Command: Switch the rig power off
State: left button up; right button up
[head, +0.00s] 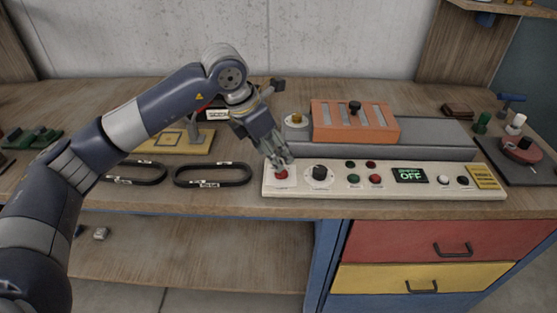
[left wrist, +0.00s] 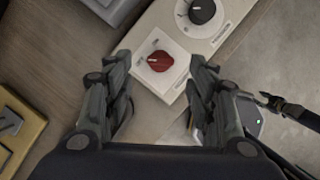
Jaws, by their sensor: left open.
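A cream control panel (head: 333,185) lies along the front of the bench. Its red rotary knob (head: 281,174) is at the left end; in the left wrist view the red knob (left wrist: 159,62) sits on a white plate between my fingers. A green-lit display (head: 410,176) reads OFF on its lower line; the upper line is too small to read surely. My left gripper (head: 279,162) points down just above the red knob; in the left wrist view its open fingers (left wrist: 160,82) stand either side of it, apart from it. My right gripper is not in view.
A black dial (head: 319,173) is right of the red knob, followed by small red and green buttons. An orange slotted box (head: 354,122) on a grey base stands behind the panel. Two black belts (head: 213,175) lie to the left. Drawers (head: 410,240) are below the bench.

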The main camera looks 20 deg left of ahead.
pick_arm(q)
jog(key=v, duration=0.6)
jog(key=shift+r, duration=0.25)
jog(key=shift+s, duration=0.15)
